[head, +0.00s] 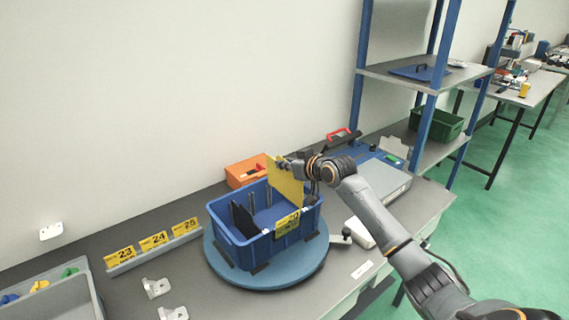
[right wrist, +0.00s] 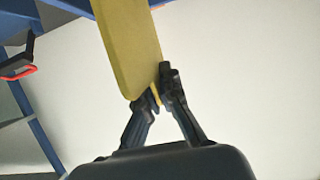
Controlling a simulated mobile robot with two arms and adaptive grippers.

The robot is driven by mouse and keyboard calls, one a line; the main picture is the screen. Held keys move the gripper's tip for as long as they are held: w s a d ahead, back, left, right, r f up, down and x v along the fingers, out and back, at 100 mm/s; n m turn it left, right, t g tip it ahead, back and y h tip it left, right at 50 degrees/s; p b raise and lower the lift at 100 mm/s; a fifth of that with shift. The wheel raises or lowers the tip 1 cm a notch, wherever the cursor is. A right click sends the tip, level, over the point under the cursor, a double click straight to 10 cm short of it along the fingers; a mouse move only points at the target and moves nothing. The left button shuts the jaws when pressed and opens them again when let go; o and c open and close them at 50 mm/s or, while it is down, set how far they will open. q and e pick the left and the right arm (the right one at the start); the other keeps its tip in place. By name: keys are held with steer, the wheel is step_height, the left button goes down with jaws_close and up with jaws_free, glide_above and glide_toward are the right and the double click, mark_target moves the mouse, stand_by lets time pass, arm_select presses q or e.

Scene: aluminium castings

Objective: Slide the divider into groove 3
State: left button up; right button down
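The yellow divider (head: 284,184) is a flat upright plate at the right part of the blue crate (head: 232,245). It also shows in the right wrist view (right wrist: 128,45). My right gripper (head: 296,166) is shut on the divider's upper edge, with one finger on each side of it. The divider's lower end is down by the crate's near wall; I cannot tell whether it sits in a groove, or which one. A black divider (head: 243,221) stands inside the crate's left part. My left gripper is not in view.
The crate stands on a round blue turntable (head: 224,270). A label rack (head: 155,252), metal brackets (head: 157,288) and a grey bin (head: 75,297) lie to the left. An orange box (head: 240,172) is behind; a blue-topped device (head: 375,175) and shelving (head: 395,72) stand right.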

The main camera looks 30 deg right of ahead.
mark_target(285, 192)
steer(key=shift+f, duration=0.15)
steer(key=shift+f+b, duration=3.25)
steer(key=shift+f, duration=1.85)
steer(key=shift+r, duration=0.1)
steer(key=shift+r+p, duration=4.3)
steer(key=shift+r, duration=0.45)
